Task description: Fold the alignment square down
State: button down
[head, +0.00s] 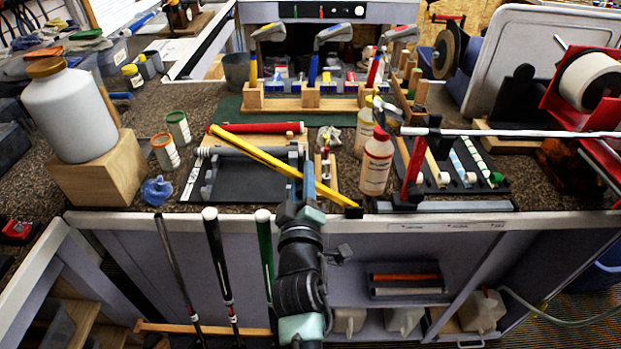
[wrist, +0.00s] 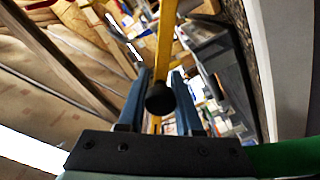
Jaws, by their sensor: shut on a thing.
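The long yellow bar, which I take as the alignment square (head: 252,154), slants across the black-and-grey fixture (head: 232,180) on the bench. Its black end (head: 353,212) is at the bench's front edge; I cannot tell how high the bar stands. My gripper (head: 309,168) reaches up from the front and meets the bar right of its middle. In the wrist view the yellow bar (wrist: 165,40) runs between the blue fingers of my gripper (wrist: 160,80), with a round black knob (wrist: 160,98) between them. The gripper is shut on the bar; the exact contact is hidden.
A red grip (head: 262,128) lies behind the fixture. A clamped shaft (head: 520,133) crosses the right side. Several clubs, one with a green grip (head: 265,245), stand left of my arm below the bench edge.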

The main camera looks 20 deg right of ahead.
jog(key=shift+w+a+f+n+b, duration=0.1)
jog(key=shift+a+f+n+b, duration=0.3)
jog(key=shift+f+n, duration=0.15)
jog(key=shift+w+a+f+n+b, duration=0.1)
jog(key=shift+a+f+n+b, duration=0.15)
jog(key=shift+f+n+b, duration=0.25)
jog(key=c, duration=0.6)
grip_release()
jog(key=shift+f, duration=0.15)
jog(key=shift+s, duration=0.1)
